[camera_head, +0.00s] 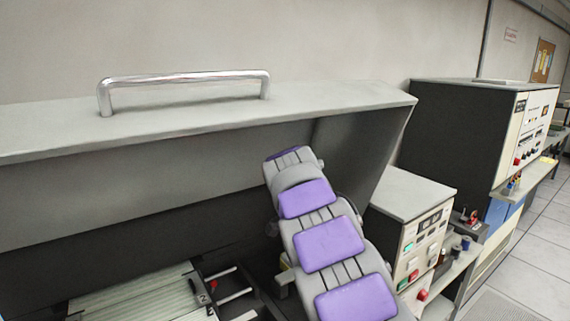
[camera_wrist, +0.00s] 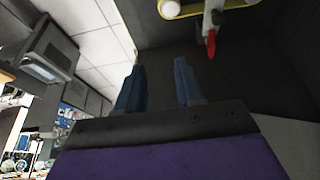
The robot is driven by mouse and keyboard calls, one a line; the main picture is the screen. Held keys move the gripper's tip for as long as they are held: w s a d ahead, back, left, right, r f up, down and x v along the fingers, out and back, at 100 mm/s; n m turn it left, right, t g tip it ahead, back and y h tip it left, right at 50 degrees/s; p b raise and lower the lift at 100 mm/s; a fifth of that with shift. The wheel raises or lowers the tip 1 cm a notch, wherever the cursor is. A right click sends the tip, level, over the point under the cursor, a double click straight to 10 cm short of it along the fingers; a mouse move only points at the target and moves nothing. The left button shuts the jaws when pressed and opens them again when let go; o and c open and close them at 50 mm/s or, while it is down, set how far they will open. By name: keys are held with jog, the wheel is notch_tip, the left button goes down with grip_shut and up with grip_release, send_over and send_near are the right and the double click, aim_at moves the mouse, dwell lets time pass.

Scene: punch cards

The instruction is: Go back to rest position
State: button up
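My gripper (camera_wrist: 158,80) shows in the wrist view as two blue fingers standing apart, with nothing between them. In the head view my purple and grey arm reaches up in front of a grey machine (camera_head: 110,195) with a raised lid; the gripper's fingers cannot be made out there. The lid carries a metal handle (camera_head: 185,78) on top. In the wrist view a dark panel (camera_wrist: 235,75) lies behind the fingers, with a red part (camera_wrist: 211,42) and a yellow band (camera_wrist: 200,8) at the top, apart from the fingers.
Pale striped cards or slats (camera_head: 140,297) lie in the machine's lower left, beside a small black and red mechanism (camera_head: 212,285). A control box with buttons (camera_head: 420,240) stands close to the right of my arm. A larger cabinet (camera_head: 470,130) stands farther right. Open floor (camera_head: 535,250) shows at far right.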

jog(key=s+d+n+g+y, duration=0.15)
jog(key=s+d, duration=0.25)
jog(key=s, duration=0.7)
jog(key=s+d+n+g, duration=0.1)
jog(key=s+d+n, duration=0.3)
jog(key=s, duration=0.6)
jog(key=s+a+f+n+y, duration=0.1)
jog(key=s+f+n, duration=0.2)
jog(key=s, duration=0.9)
jog(key=s+a+f+n+g+y, duration=0.1)
jog(key=s+f+n, duration=0.2)
jog(key=s, duration=1)
notch_tip(320, 180, down, 4)
jog(key=shift+s+r, duration=0.1)
jog(key=shift+s, duration=0.1)
jog(key=shift+g, duration=0.25)
